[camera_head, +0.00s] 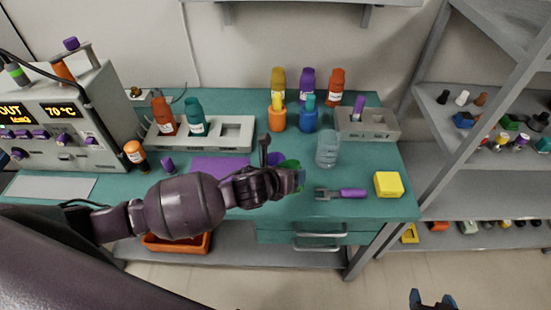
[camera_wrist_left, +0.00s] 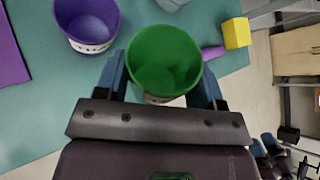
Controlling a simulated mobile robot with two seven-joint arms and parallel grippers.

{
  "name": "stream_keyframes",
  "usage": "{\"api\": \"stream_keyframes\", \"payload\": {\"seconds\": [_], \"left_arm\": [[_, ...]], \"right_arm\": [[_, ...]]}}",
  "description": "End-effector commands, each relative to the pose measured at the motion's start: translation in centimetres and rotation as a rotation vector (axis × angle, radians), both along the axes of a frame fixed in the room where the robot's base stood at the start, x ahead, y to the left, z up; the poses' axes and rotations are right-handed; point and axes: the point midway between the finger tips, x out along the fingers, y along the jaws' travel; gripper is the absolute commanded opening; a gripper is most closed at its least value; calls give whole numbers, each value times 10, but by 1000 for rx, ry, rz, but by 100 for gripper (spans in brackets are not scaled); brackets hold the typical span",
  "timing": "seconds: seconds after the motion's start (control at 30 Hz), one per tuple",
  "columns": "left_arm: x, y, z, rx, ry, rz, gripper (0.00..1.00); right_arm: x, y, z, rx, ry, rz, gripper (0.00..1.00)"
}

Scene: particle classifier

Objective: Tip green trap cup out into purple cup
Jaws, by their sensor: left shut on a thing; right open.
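The green trap cup (camera_wrist_left: 165,62) is between the two fingers of my left gripper (camera_wrist_left: 163,88), which is shut on it. In the left wrist view I look down into its open mouth; no contents can be made out. The purple cup (camera_wrist_left: 88,24) stands on the teal bench to the left of the green cup, apart from it, with its mouth up. In the head view the purple cup (camera_head: 275,158) shows just behind my left gripper (camera_head: 298,181), and the green cup (camera_head: 289,164) is partly hidden by it. My right gripper (camera_head: 432,300) is open and empty at the bottom edge, away from the bench.
A clear beaker (camera_head: 327,149) stands right of the cups. A purple-handled tool (camera_head: 350,194) and a yellow block (camera_head: 389,185) lie at the front right. A purple mat (camera_head: 219,167) lies to the left. A grey rack (camera_head: 238,133) and several bottles stand behind.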

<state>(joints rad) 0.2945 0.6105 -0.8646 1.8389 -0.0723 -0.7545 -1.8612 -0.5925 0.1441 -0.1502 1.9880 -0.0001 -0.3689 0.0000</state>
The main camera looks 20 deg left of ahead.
Motion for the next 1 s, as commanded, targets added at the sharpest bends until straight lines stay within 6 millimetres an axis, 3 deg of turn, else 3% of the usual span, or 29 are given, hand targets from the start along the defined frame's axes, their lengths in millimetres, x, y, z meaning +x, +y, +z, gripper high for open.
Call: {"api": "stream_keyframes", "payload": {"seconds": [0.47, 1.0], "left_arm": [[-14, -14, -10, 156, -149, 0, 38], [-24, -25, -17, 292, -281, 0, 38]], "right_arm": [[-9, -1, -5, 2, 16, -7, 66], [0, 1, -4, 3, -1, -1, 66]]}}
